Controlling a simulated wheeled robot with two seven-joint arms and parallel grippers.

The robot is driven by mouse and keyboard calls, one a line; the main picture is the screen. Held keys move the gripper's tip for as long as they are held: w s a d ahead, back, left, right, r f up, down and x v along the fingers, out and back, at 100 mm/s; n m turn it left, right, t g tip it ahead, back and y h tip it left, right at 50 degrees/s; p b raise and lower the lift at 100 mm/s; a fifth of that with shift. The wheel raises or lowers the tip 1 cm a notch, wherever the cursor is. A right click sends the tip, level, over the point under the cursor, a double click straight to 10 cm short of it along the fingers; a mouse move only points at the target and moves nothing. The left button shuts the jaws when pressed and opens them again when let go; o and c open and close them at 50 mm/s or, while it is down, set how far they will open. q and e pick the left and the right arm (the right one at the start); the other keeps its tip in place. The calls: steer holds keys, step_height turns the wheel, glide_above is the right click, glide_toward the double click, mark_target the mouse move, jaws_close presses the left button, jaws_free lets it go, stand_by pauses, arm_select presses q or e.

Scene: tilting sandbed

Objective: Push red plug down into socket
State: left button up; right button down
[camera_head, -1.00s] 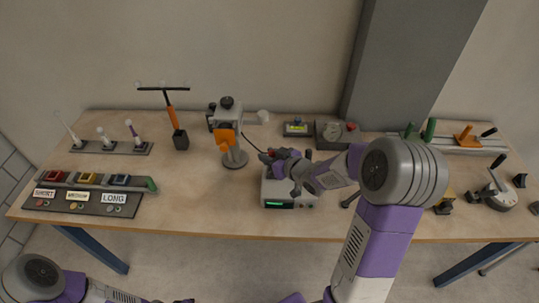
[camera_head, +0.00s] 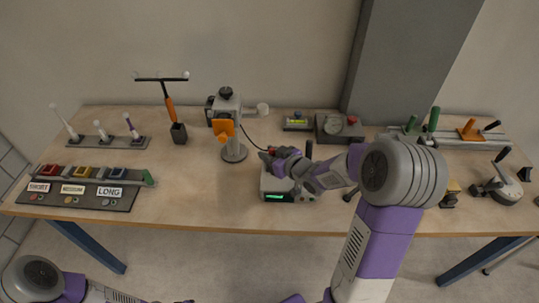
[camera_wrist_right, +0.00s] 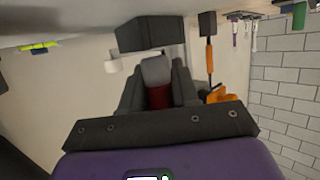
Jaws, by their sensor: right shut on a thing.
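My right gripper (camera_head: 268,154) is over the back left part of a white box with a green display (camera_head: 279,196), in the head view. It is shut on the red plug, which shows as a small red patch (camera_head: 272,150) there. In the right wrist view the red plug (camera_wrist_right: 158,96) sits between the two dark fingers. A dark cable runs from the orange and grey stand toward the plug. The socket is hidden by the gripper and arm, so I cannot tell how deep the plug sits. Only part of my left arm shows at the bottom left; its gripper does not show.
An orange and grey stand (camera_head: 233,150) is close to the left of the gripper. A small meter (camera_head: 297,122) and a grey box with a dial (camera_head: 338,127) stand behind. A labelled button panel (camera_head: 80,190) lies at the left. The table front between panel and box is clear.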

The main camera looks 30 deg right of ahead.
steer(key=c, duration=0.8)
jaws_free()
steer(key=f, duration=0.1)
steer(key=s+f, duration=0.1)
steer(key=shift+a+f+g, duration=0.1)
steer(key=shift+f+g, duration=0.2)
steer(key=shift+s+r, duration=0.2)
steer(key=shift+r, duration=0.05)
steer(key=s+r, duration=0.1)
steer(key=s+d+r+p, duration=0.1)
steer(key=s, duration=0.1)
steer(key=s+r+p, duration=0.1)
steer(key=shift+s+d+r, duration=0.2)
steer(key=shift+s+r, duration=0.1)
steer(key=shift+r, duration=0.05)
steer(key=shift+s+r, duration=0.45)
steer(key=shift+s, duration=0.15)
steer(key=shift+r, duration=0.1)
